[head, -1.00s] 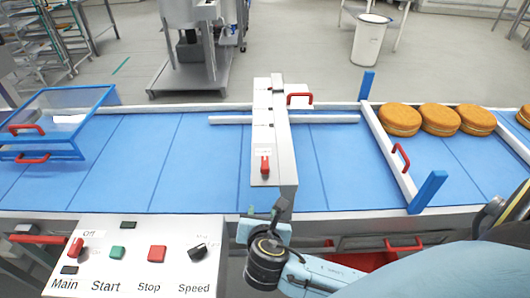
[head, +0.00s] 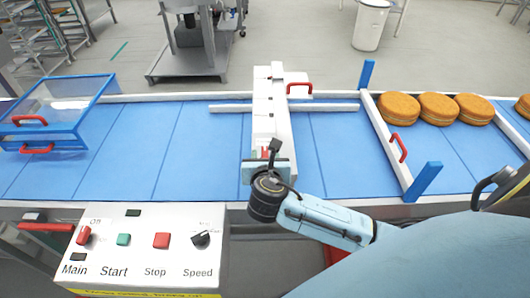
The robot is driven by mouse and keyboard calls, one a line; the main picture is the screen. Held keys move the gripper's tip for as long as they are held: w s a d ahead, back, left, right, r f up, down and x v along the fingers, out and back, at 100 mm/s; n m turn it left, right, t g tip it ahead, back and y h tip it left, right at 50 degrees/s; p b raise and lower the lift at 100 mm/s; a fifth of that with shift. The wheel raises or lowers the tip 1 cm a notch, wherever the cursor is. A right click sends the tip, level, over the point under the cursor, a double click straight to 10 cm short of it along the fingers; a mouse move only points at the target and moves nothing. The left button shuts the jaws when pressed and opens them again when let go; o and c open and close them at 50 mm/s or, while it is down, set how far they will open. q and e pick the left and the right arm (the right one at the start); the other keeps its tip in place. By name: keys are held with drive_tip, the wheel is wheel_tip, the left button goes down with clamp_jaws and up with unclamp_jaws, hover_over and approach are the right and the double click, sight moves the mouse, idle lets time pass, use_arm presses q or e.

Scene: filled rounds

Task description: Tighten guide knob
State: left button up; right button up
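The guide knob (head: 265,153), a small red handle, sits on the near end of the white guide bridge (head: 271,110) over the blue conveyor belt. My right gripper (head: 269,155) is at this knob, and its dark fingers and wrist hide most of it. I cannot tell whether the fingers touch the knob or are closed on it. My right arm reaches in from the lower right. My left gripper is not in view.
The control panel (head: 140,255) with Main, Start, Stop and Speed controls is at lower left. A blue-framed clear guard (head: 66,115) covers the belt's left part. Several round filled cakes (head: 438,108) wait at right behind a white gate (head: 390,142) with a red handle.

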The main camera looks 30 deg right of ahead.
drive_tip(key=shift+x, duration=0.8)
clamp_jaws()
